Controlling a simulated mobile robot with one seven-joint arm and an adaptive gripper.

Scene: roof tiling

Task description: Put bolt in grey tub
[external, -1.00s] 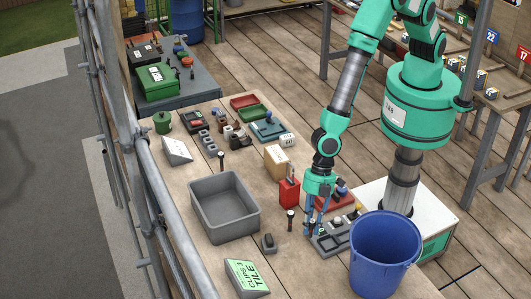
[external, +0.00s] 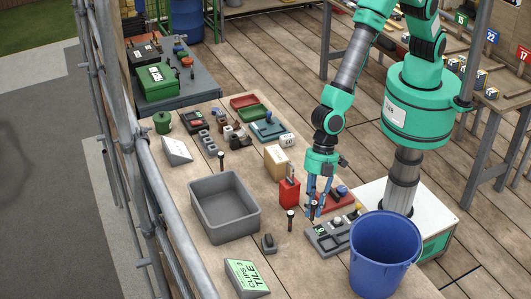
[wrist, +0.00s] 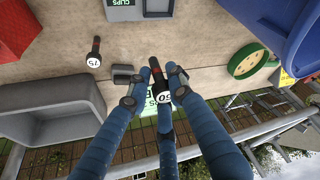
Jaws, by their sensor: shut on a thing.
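The grey tub (external: 236,225) is open and looks empty, left of my gripper in the external view. Its wall (wrist: 50,128) shows at the left of the wrist view. Another bolt (external: 290,219) stands upright between tub and gripper; it also shows in the wrist view (wrist: 94,50). A further bolt (external: 221,161) stands behind the tub.
A slotted grey tray (external: 322,241) lies below my gripper. A red can (external: 289,193) stands close behind it. A blue bucket (external: 384,258) is at the right. A small dark block (external: 268,243) and a clips sign (external: 246,277) lie in front of the tub.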

